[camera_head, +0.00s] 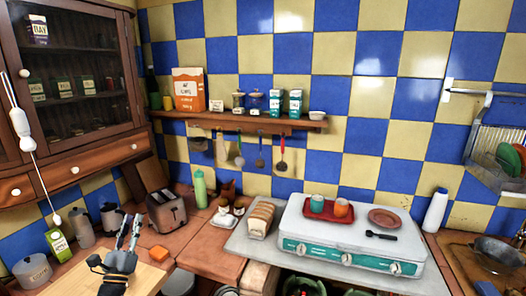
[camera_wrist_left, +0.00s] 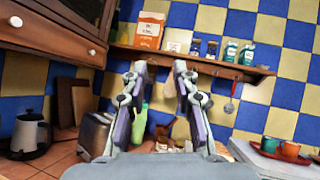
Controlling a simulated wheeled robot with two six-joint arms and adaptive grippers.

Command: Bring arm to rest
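My left gripper (camera_head: 128,232) is at the lower left of the head view, above the front of the counter near a wooden board (camera_head: 140,278). In the left wrist view its two fingers (camera_wrist_left: 160,68) point up and stand apart with nothing between them, so it is open and empty. Behind the fingers are the toaster, a green bottle and the wall shelf. My right gripper cannot be made out in either view.
A stove (camera_head: 350,255) with a red tray (camera_head: 316,212) is to the right. A wooden cabinet (camera_head: 70,155) rises at the left.

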